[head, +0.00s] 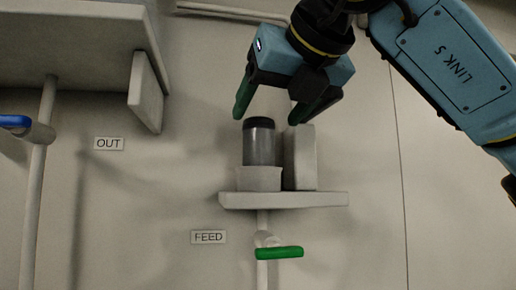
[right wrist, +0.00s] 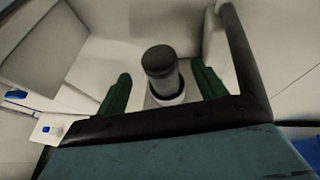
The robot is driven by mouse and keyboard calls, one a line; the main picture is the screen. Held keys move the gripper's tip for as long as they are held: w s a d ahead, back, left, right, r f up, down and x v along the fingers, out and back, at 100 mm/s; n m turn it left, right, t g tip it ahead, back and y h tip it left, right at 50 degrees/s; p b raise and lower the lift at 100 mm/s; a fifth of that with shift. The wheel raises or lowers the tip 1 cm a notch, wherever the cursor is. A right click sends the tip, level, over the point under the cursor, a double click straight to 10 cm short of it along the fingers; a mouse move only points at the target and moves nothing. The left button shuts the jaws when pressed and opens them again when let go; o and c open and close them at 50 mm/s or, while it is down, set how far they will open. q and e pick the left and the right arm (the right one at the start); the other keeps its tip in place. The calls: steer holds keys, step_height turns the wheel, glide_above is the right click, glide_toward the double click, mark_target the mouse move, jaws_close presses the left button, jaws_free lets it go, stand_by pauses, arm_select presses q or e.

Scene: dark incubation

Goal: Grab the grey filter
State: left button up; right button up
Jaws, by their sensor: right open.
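The grey filter (head: 259,146) is an upright grey cylinder with a black cap, standing in a pale round holder (head: 258,178) on a small shelf. It also shows in the right wrist view (right wrist: 161,75). My right gripper (head: 268,115) is open just above the filter, with its green-padded fingers on either side of the cap in the picture. In the right wrist view the gripper (right wrist: 158,92) is empty, and the filter shows between the fingers, apart from both. My left gripper is not in view.
A pale upright block (head: 301,158) stands close to the filter's right on the shelf (head: 285,201). Below are a FEED label (head: 208,237) and a green valve handle (head: 280,253). A larger overhang (head: 75,45), an OUT label (head: 109,144) and a blue handle (head: 14,121) are at left.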

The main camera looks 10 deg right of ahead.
mark_target(266, 117)
steer(key=shift+w+a+f, duration=0.1)
steer(key=shift+w+f, duration=0.1)
steer(key=shift+w, duration=0.45)
steer(key=shift+w+f, duration=0.1)
steer(key=shift+w, duration=0.1)
steer(key=shift+w+a+f+p, duration=0.15)
steer(key=shift+w+f+p, duration=0.05)
steer(key=shift+w+p, duration=0.4)
steer(key=p+x, duration=0.1)
steer(key=x, duration=0.2)
steer(key=shift+w+f, duration=0.15)
steer(key=shift+w, duration=0.2)
steer(key=shift+w+a+f, duration=0.1)
steer(key=shift+w, duration=0.1)
steer(key=shift+s, duration=0.1)
steer(key=shift+c, duration=0.5)
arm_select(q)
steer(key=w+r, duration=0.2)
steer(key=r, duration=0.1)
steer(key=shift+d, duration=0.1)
arm_select(e)
steer(key=c, duration=1)
